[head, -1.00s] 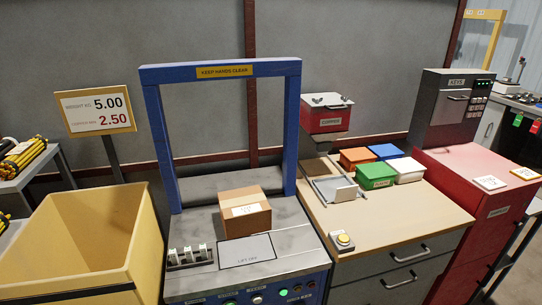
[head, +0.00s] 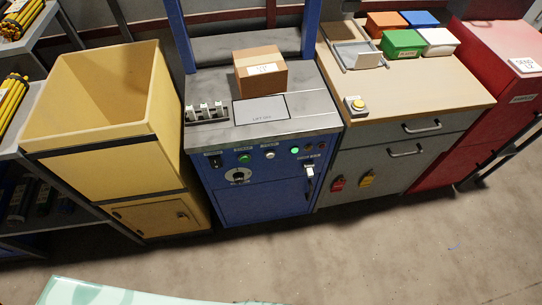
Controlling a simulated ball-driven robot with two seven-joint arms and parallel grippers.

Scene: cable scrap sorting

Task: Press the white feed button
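The white button (head: 270,155) is a small round cap on the front panel of the blue machine (head: 262,203). It sits between a green button (head: 244,158) and a lit green lamp (head: 295,150). Its label is too small to read. Nothing covers or touches the button. Neither of my grippers shows in the head view.
A cardboard box (head: 258,82) stands on the machine's grey top. A yellow bin (head: 96,142) stands left of the machine. A wooden-topped cabinet (head: 425,92) with a yellow button (head: 359,104) stands right. The floor (head: 350,255) in front is clear.

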